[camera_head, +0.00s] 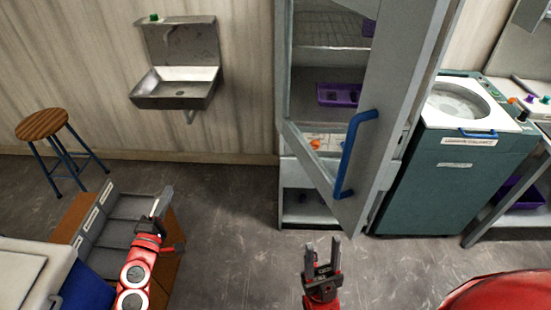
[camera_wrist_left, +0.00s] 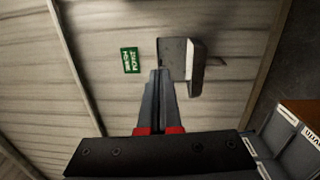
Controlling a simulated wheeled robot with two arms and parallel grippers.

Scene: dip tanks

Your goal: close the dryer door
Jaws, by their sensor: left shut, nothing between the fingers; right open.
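The dryer looks to be the tall grey cabinet (camera_head: 282,90) in the middle of the head view. Its door (camera_head: 405,85) stands partly open, swung out toward me on its right side, with a blue bar handle (camera_head: 348,155) on its outer face. Shelves show through the gap at the left. My right gripper (camera_head: 322,246) is open and empty, in front of and below the door, apart from the handle. My left gripper (camera_head: 162,203) is shut and empty, far left of the door, over grey bins. Its closed fingers (camera_wrist_left: 160,75) show in the left wrist view.
A teal machine (camera_head: 450,185) stands right of the cabinet. A purple tray (camera_head: 338,94) sits on a cabinet shelf. Grey bins (camera_head: 112,232) are at lower left, a stool (camera_head: 42,124) behind them. A sink (camera_head: 175,90) hangs on the wall. Floor before the cabinet is clear.

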